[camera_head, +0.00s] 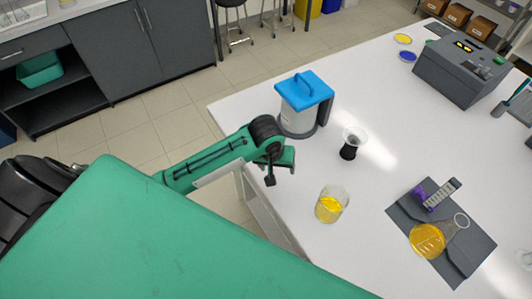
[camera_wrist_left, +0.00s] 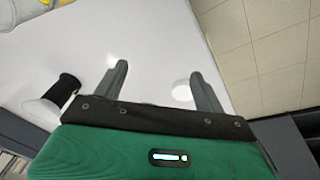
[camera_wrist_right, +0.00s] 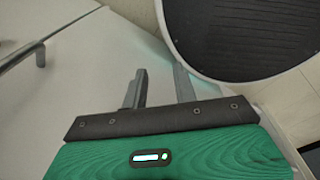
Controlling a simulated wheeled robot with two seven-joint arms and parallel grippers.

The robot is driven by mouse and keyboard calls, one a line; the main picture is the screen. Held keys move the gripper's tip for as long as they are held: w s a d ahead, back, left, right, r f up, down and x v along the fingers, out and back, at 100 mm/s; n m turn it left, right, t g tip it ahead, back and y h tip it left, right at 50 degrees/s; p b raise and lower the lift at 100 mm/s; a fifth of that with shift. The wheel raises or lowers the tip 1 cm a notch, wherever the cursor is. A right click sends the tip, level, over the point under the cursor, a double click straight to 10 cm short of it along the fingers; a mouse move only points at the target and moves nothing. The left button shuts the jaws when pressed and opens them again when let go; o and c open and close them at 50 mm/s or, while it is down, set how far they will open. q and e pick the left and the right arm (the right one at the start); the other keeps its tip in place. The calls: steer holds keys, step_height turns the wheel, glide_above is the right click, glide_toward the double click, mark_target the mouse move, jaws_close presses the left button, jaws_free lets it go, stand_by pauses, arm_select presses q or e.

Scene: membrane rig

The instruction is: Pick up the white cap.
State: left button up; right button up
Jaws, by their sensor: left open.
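A small white disc, which looks like the white cap (camera_wrist_left: 182,92), lies flat on the white table in the left wrist view. It shows between the fingers of my left gripper (camera_wrist_left: 159,74), closer to the right-hand finger. The left gripper is open and empty. In the head view my left gripper (camera_head: 279,166) is over the table's near-left edge, below the blue-lidded container; I cannot make out the cap there. My right gripper (camera_wrist_right: 160,72) shows only in its wrist view, with a gap between its fingers and nothing held.
A black-and-white spool-like piece (camera_head: 349,148) and a beaker of yellow liquid (camera_head: 331,205) stand right of the left gripper. The blue-lidded container (camera_head: 301,100) stands behind it. A flask (camera_head: 428,240) rests on a dark mat (camera_head: 470,252). The table's middle is mostly clear.

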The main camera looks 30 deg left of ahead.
arm_select(q)
steer(key=w+a+r+n+y, duration=0.2)
steer(key=w+a+r+n, duration=0.2)
steer(key=w+a+r, duration=0.2)
steer(key=shift+g, duration=0.4)
steer(key=f+p, duration=0.1)
steer(key=f, duration=0.1)
steer(key=f+p, duration=0.1)
steer(key=f, duration=0.2)
steer(key=w+a+f+p, duration=0.1)
steer(key=f, duration=0.1)
steer(key=shift+f, duration=0.4)
steer(key=f+p, duration=0.1)
steer(key=f, duration=0.2)
steer(key=f+p, duration=0.1)
steer(key=shift+w+a+f+p, duration=0.2)
steer(key=shift+w+p, duration=0.05)
steer(key=shift+p, duration=0.05)
steer(key=shift+f, duration=0.4)
steer(key=shift+c, duration=1.1)
steer(key=c, duration=0.8)
arm_select(e)
steer(key=r, duration=0.4)
steer(key=a+r, duration=0.1)
steer(key=shift+r, duration=0.4)
